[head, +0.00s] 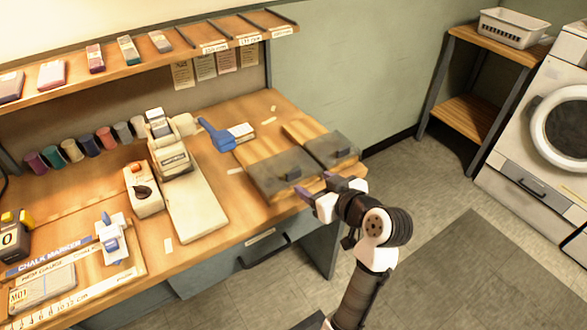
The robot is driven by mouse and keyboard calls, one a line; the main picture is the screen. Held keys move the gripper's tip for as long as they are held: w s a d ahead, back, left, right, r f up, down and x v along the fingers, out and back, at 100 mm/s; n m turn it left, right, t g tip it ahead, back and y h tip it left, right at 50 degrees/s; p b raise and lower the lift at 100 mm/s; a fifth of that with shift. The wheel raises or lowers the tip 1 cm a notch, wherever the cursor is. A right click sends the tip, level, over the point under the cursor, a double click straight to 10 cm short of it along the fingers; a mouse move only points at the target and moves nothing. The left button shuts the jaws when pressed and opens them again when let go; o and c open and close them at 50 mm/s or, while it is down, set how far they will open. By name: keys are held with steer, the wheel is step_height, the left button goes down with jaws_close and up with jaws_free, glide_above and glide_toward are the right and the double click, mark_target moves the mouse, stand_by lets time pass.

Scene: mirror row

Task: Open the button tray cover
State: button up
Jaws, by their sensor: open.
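Two wooden trays with flat dark grey covers sit at the right end of the workbench. The nearer cover (272,175) has a small dark knob (293,174). The farther cover (325,150) has its own dark knob (343,153). Both covers lie flat, and bare wood shows behind each. I cannot tell which one is the button tray. My gripper (317,186) is open and empty at the bench's front right edge, close to the nearer cover's right corner. I cannot tell whether it touches the cover.
A drawer handle (264,251) juts out below the bench edge. Floor (430,205) is open to the right, before a wooden shelf (470,115) and a washer (545,150).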

mark_target(295, 172)
steer(key=p+x, duration=0.2)
steer(key=x, duration=0.8)
steer(key=shift+w+a, duration=0.25)
steer(key=shift+w, duration=0.1)
